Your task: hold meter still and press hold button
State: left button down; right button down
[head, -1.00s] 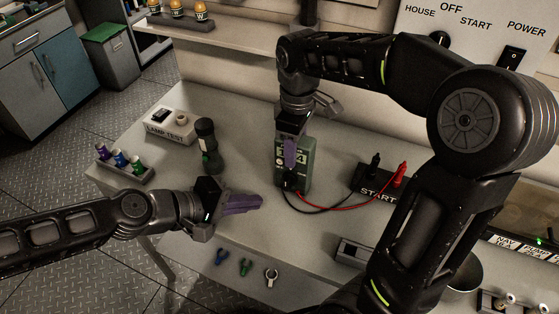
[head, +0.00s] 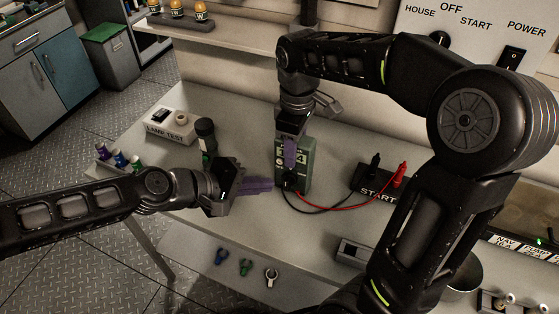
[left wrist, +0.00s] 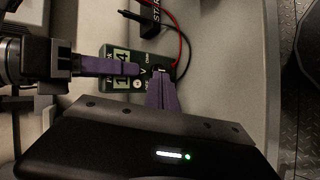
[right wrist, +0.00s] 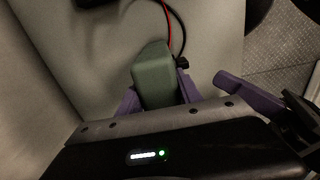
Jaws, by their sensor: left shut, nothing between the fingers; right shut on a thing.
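The green meter (head: 306,165) stands on the bench with my right gripper (head: 290,155) shut on it from above. In the right wrist view the purple fingers sit on both sides of the meter (right wrist: 155,75). My left gripper (head: 268,185) is shut and empty, its purple fingertips just left of the meter's lower part. In the left wrist view its tips (left wrist: 160,82) are close to the meter's face (left wrist: 107,52), near the dial and lead sockets; I cannot tell whether they touch. My right fingers partly cover the face.
Red and black leads run from the meter to the START block (head: 374,183). A dark cylinder (head: 206,130) and the LAMP TEST box (head: 172,125) are behind my left gripper. A rack of coloured pieces (head: 122,163) is at the left edge.

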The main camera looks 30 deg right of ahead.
aim_at(280, 162)
pick_arm(q)
jog(key=shift+w+d, duration=0.55)
jog(key=shift+d, duration=0.2)
jog(key=shift+w+d, duration=0.5)
jog(key=shift+d, duration=0.25)
jog(key=shift+w+d, duration=0.1)
dwell(0.9)
jog(key=shift+w+d, duration=0.15)
jog(key=shift+d, duration=0.05)
jog(key=shift+w+d, duration=0.15)
jog(key=shift+d, duration=0.05)
dwell(0.6)
jog(key=shift+w+d, duration=0.2)
jog(key=shift+d, duration=0.05)
dwell(0.4)
jog(key=shift+a, duration=0.1)
jog(key=shift+s+a, duration=0.5)
jog(key=shift+a, duration=0.2)
